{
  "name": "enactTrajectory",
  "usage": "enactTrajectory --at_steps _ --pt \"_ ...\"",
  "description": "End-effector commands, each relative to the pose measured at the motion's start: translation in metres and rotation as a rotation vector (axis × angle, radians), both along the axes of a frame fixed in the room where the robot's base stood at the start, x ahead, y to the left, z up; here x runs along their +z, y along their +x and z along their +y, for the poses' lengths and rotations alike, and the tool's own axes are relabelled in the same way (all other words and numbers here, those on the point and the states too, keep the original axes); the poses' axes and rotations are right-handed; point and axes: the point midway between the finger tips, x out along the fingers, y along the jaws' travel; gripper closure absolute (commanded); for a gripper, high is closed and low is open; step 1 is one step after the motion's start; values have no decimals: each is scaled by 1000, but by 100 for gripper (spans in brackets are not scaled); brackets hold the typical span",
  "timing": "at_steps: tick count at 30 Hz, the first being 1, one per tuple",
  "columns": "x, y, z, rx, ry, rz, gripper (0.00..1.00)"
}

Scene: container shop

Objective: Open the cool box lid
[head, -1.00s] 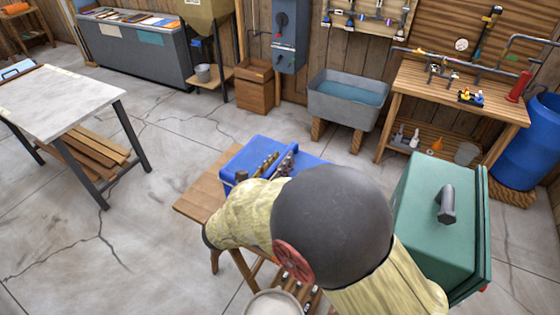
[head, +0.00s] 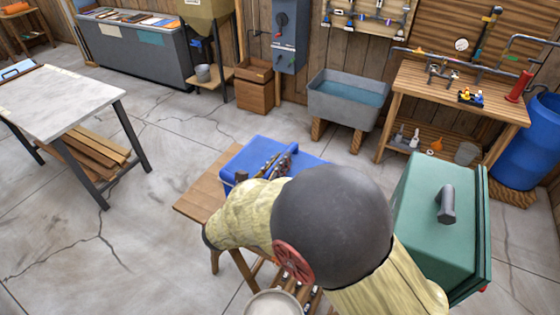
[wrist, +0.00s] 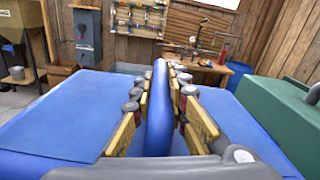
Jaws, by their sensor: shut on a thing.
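The blue cool box (head: 243,158) stands on a small wooden table, partly hidden behind my arm in the head view. Its broad blue lid (wrist: 60,115) lies on both sides of the handle in the wrist view and looks flat and closed. A raised blue handle (wrist: 159,105) runs down the middle of the wrist view. My gripper (wrist: 159,88) has one yellow-padded finger on each side of this handle and is shut on it. In the head view my gripper (head: 276,162) is over the box top. The box's front is hidden by my arm.
A large green box (head: 430,215) with a grey handle stands close on the right. The wooden table (head: 205,205) shows bare at the left. A grey water trough (head: 345,105) and a workbench (head: 450,90) stand behind.

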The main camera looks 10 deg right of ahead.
Motion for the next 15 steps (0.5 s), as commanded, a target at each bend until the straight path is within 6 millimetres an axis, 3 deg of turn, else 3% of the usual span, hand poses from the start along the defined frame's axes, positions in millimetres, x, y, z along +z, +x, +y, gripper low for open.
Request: enactTrajectory --at_steps 8,15 --pt "4 1 1 0 -14 10 100" --pt "23 6 9 0 -84 60 100"
